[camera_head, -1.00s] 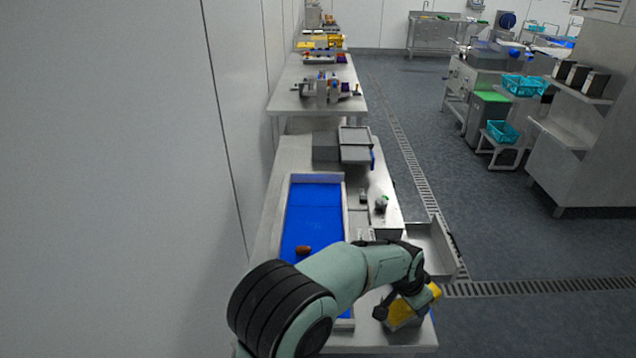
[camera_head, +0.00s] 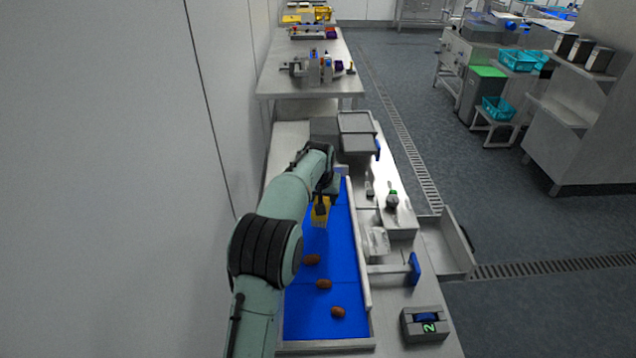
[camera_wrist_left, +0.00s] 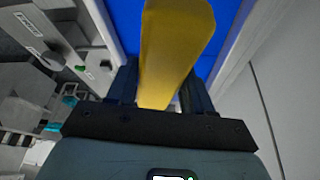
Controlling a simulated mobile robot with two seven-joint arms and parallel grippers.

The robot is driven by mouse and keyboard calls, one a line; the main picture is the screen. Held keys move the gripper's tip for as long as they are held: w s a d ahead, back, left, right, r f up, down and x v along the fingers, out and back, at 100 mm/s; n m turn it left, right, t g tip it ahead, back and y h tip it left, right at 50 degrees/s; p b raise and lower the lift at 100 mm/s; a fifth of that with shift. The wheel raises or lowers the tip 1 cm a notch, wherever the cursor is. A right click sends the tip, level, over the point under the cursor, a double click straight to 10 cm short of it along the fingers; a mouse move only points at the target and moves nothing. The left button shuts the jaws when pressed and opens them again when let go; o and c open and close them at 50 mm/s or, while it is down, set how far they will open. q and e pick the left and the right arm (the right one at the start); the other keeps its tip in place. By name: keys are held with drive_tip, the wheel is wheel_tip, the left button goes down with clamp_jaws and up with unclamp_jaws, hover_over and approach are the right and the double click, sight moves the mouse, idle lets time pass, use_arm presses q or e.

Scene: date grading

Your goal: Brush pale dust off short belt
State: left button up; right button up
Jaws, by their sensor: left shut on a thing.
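The short belt (camera_head: 340,255) is a bright blue strip in a pale metal frame on the steel table. Several brown dates (camera_head: 324,284) lie on its near half. My left gripper (camera_head: 322,196) is over the far half of the belt, shut on a yellow brush (camera_head: 320,215). The brush's yellow handle (camera_wrist_left: 175,45) fills the middle of the left wrist view, between the fingers, with blue belt behind it. I cannot tell whether the brush touches the belt. I cannot make out pale dust, and my arm hides part of the belt's left side. My right gripper is not in view.
Right of the belt are a control box with a green-topped knob (camera_head: 392,196), a blue-ended handle (camera_head: 414,269) and a grey block marked 2 (camera_head: 424,323). An open drawer (camera_head: 448,240) juts into the aisle. Grey trays (camera_head: 358,143) stand beyond the belt. A wall is close on the left.

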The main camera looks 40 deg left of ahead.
use_arm(q)
drive_tip(key=shift+w+a, duration=0.15)
drive_tip(key=shift+a, duration=0.75)
drive_tip(key=shift+d+f, duration=0.1)
drive_tip(key=shift+f, duration=2.7)
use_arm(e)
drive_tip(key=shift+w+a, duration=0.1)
use_arm(q)
drive_tip(key=shift+f, duration=1.05)
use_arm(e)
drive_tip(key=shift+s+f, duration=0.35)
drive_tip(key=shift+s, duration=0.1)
use_arm(q)
drive_tip(key=shift+s+d+f+b, duration=0.1)
drive_tip(key=shift+s+d+b, duration=0.15)
drive_tip(key=shift+s+b, duration=0.25)
drive_tip(key=shift+s+d+b, duration=0.55)
drive_tip(key=shift+s+b, duration=0.1)
drive_tip(key=shift+s+d+b, duration=0.5)
drive_tip(key=shift+s, duration=0.1)
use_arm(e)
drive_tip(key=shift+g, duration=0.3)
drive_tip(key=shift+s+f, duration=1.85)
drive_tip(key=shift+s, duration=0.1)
